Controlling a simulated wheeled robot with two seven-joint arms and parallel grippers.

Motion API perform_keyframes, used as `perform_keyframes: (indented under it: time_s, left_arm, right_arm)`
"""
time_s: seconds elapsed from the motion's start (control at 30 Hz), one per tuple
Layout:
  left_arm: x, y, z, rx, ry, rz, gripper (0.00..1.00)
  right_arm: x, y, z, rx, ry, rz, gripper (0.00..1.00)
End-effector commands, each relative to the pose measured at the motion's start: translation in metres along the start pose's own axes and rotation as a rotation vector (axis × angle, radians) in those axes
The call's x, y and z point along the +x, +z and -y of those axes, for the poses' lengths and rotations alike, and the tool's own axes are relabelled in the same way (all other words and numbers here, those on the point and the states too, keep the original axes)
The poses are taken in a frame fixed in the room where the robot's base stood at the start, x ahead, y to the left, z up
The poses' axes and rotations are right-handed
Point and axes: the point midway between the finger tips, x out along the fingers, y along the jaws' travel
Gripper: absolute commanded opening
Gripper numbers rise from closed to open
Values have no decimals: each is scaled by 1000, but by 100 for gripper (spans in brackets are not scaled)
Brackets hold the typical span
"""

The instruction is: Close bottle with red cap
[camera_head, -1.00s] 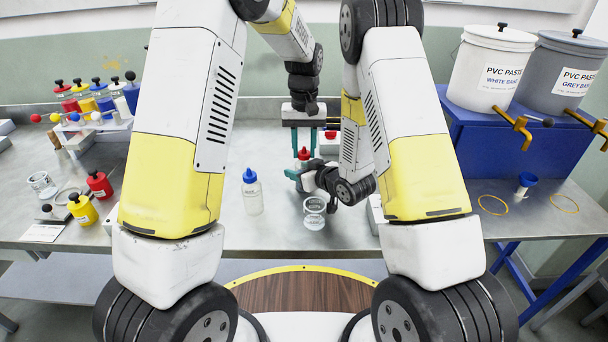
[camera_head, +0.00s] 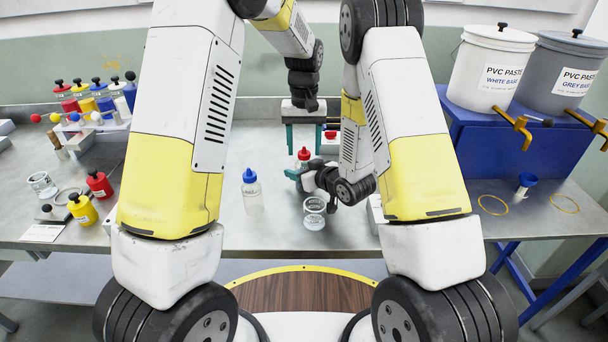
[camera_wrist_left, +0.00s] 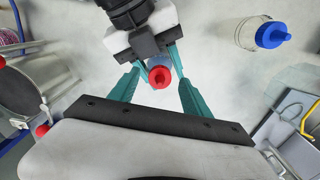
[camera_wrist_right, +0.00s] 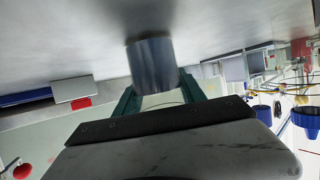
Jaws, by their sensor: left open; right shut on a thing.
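In the left wrist view the red cap (camera_wrist_left: 160,77) lies between the spread teal fingers, with gaps on both sides.
A bottle with a blue cap (camera_head: 250,190) stands to the left, and a clear jar (camera_head: 314,212) is in front. A small red-topped item (camera_head: 331,134) is behind. Red and yellow bottles are at the left; PVC paste buckets (camera_head: 490,68) stand on a blue stand at the right.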

Motion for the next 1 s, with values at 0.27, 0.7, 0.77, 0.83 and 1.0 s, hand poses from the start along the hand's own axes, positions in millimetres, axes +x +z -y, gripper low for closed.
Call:
perform_keyframes:
  time_s: [0.27,0.7,0.77,0.83,1.0]
  left_arm:
    - [-57,-1,-1,1,2,-6,56]
    - [-111,0,0,0,1,-2,56]
    - [-112,0,0,0,1,-1,56]
    - [-112,0,0,0,0,-1,56]
    - [-111,0,0,0,0,-1,56]
  right_arm:
    - [0,0,0,0,0,-1,0]
    - [0,0,0,0,0,-1,0]
    - [0,0,0,0,0,-1,0]
    - [0,0,0,0,0,-1,0]
    - [0,0,0,0,0,-1,55]
